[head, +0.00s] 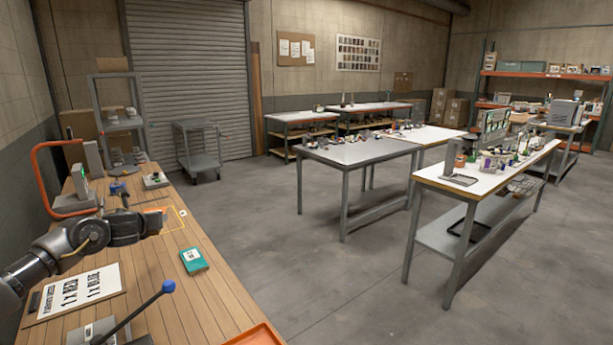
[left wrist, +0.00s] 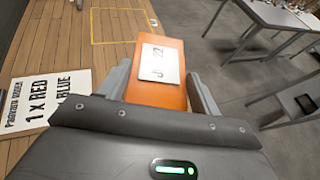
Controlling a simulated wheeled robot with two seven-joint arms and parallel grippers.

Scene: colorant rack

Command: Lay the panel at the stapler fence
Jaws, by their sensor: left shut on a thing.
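My left gripper (head: 158,222) is over the wooden bench (head: 215,310), near a yellow outlined rectangle on its top. In the left wrist view my left gripper (left wrist: 160,78) is shut on an orange panel (left wrist: 172,98) with a white printed label, one grey finger on each side. The panel's near end is hidden by the gripper body. The head view does not show the panel clearly. A grey device (head: 100,333) with a blue-knobbed lever stands at the bench's near end. I cannot tell whether it is the stapler, and I see no clear fence. My right gripper is not in view.
A printed order sign (head: 84,288) lies on the bench; it also shows in the left wrist view (left wrist: 45,100). A teal packet (head: 193,261) lies right of the gripper. An orange-framed device (head: 74,203) stands at the back left. An orange tray (head: 258,337) is at the front edge.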

